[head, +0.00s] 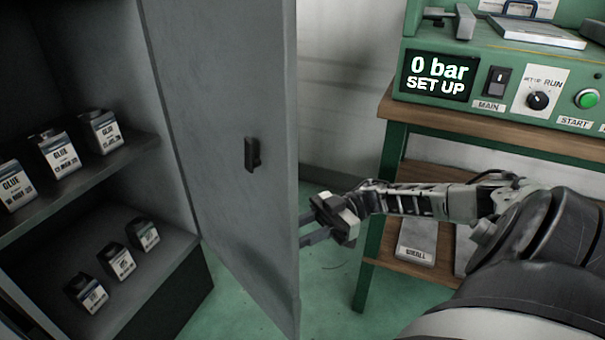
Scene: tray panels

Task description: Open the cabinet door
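The grey cabinet door (215,110) stands swung open, with the cabinet's (120,170) shelves exposed on the left. A small dark handle (252,155) is on the door face turned toward me. My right gripper (303,229) reaches in from the right and is at the door's free edge, below handle height. Its two fingers point left and are spread apart with nothing seen between them. The fingertips end at the door edge in the picture, and I cannot tell whether they touch it or pass behind it. My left gripper is not in view.
A green-legged workbench (440,122) with a green machine (520,75) reading "0 bar SET UP" stands at right. Green floor (240,300) shows beneath the door.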

